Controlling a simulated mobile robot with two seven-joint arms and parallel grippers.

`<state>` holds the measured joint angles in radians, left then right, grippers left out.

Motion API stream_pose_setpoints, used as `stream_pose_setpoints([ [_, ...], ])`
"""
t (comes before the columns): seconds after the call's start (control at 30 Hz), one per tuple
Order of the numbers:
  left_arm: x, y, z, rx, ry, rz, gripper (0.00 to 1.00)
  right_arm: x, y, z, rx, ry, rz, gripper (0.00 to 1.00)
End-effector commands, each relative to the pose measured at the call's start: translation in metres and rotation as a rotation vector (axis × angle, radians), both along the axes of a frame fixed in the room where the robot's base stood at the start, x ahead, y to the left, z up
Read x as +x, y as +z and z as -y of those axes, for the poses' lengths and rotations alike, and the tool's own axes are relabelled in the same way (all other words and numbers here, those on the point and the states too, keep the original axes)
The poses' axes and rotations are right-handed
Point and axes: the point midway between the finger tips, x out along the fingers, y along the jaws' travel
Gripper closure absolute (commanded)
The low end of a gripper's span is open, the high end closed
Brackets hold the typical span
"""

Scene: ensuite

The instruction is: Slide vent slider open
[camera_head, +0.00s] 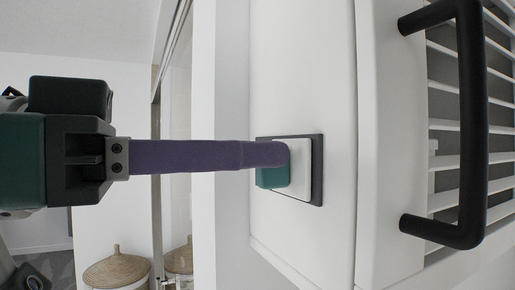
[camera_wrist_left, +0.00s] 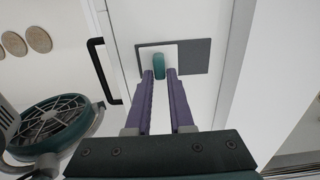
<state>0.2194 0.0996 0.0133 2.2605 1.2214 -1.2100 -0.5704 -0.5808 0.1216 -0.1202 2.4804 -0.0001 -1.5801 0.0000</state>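The vent slider is a white plate (camera_head: 300,183) with a teal knob (camera_head: 272,178), set in a dark grey frame (camera_head: 317,170) on a white panel. In the left wrist view the knob (camera_wrist_left: 159,66) stands on the white plate (camera_wrist_left: 147,56), which lies at the left part of the dark grey backing (camera_wrist_left: 194,56). My left gripper (camera_head: 287,153) reaches in from the left. A finger hides part of the knob in the head view. My right gripper is not in view.
A black bar handle (camera_head: 470,125) juts out at the right, in front of white louvres (camera_head: 445,202). The handle also shows in the left wrist view (camera_wrist_left: 102,72). Woven-lidded baskets (camera_head: 115,268) stand at lower left.

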Motion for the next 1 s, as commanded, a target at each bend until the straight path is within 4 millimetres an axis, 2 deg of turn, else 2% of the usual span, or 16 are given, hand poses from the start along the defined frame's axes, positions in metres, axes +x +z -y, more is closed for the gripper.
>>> stream_pose_setpoints([
  [0.03, 0.0, 0.0001, -0.0001, 0.0, 0.0, 0.0, 0.86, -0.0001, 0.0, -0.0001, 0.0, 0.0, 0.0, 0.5],
  [0.17, 0.0, 0.0001, -0.0001, 0.0, 0.0, 0.0, 1.0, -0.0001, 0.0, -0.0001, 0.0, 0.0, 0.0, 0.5],
  [1.0, -0.0001, 0.0005, -0.0003, -0.001, 0.0, 0.0, 1.0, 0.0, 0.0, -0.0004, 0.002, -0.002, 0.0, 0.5],
])
